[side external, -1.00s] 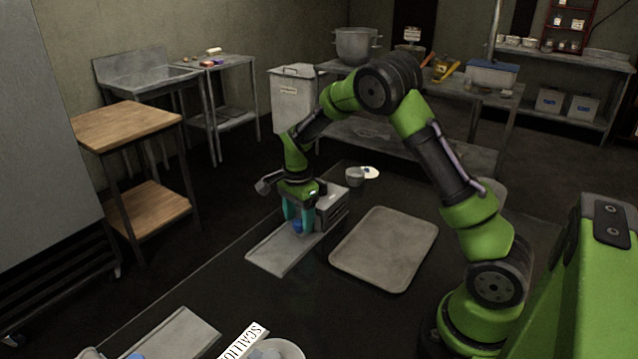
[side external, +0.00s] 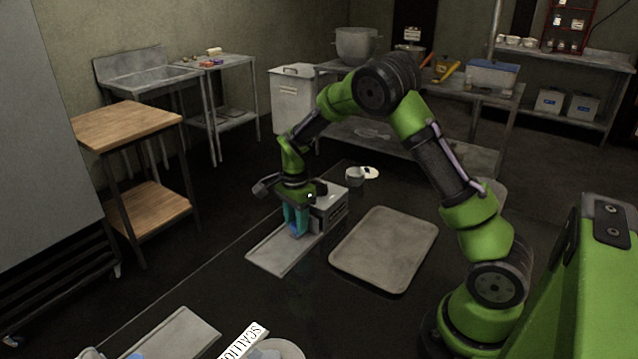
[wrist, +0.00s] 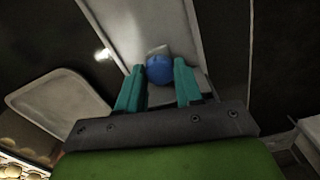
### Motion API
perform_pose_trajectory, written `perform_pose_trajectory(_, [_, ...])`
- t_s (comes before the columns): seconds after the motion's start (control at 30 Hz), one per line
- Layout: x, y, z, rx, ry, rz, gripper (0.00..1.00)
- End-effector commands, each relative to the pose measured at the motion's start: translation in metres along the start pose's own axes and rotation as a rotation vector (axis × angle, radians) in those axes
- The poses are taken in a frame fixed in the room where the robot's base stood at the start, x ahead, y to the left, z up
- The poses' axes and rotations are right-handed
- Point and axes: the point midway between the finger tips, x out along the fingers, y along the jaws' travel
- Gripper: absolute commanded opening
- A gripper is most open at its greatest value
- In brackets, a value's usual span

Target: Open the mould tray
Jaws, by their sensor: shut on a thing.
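A grey metal box (side external: 330,205) stands on the dark worktop, with a flat grey tray (side external: 268,253) lying in front of it. A round blue knob (wrist: 159,69) sits on a grey surface in the wrist view. My gripper (side external: 295,231) points down over the box end of the tray. Its teal fingers are on either side of the knob, shut on it. The side external view mostly hides the knob behind the fingers. The join between tray and box is partly hidden by my gripper.
A large shallow tray (side external: 384,249) lies right of the box. A small grey cup (side external: 355,176) and a white disc (side external: 370,173) are behind it. Another flat tray (side external: 172,335) and a labelled bowl (side external: 277,349) are at the front. Dark worktop between them is clear.

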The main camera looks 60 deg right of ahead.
Motion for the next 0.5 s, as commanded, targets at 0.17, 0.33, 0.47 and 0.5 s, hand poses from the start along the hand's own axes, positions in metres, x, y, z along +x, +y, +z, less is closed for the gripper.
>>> perform_pose_trajectory(0.17, [-0.001,0.009,0.049,-0.010,-0.002,-0.002,0.00])
perform_pose_trajectory(0.33, [-0.001,0.017,0.088,-0.009,-0.002,-0.002,0.00])
perform_pose_trajectory(0.47, [-0.001,0.020,0.102,-0.006,-0.002,-0.002,0.00])
perform_pose_trajectory(0.5, [-0.001,0.020,0.104,-0.004,-0.002,-0.002,0.00])
